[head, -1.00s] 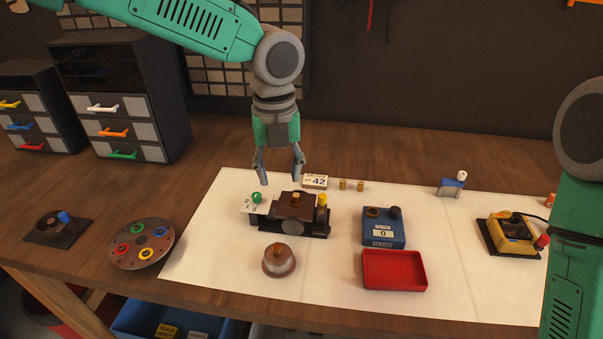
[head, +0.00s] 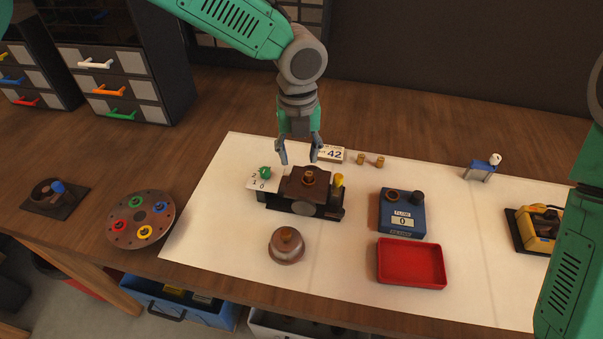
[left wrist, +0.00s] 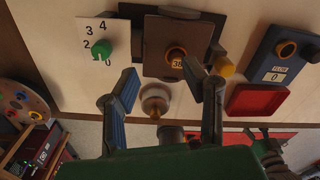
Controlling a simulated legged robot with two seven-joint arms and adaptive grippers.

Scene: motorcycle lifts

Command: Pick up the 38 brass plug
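The 38 brass plug (head: 309,177) stands upright in the top of a brown block (head: 291,186) on a black fixture. In the left wrist view its top (left wrist: 177,62) reads 38. My left gripper (head: 299,157) points down just behind and above the block, open and empty. In the left wrist view the open fingers (left wrist: 162,72) frame the block, with the plug nearer the right finger and not touched. My right gripper is out of view; only part of my right arm shows at the right edge.
A green knob with a number plate (head: 265,172) and a yellow knob (head: 338,180) flank the block. A 42 card (head: 331,154) and two small brass pieces (head: 370,161) lie behind. A round dome (head: 286,246), red tray (head: 411,264) and blue gauge box (head: 402,214) stand in front and right.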

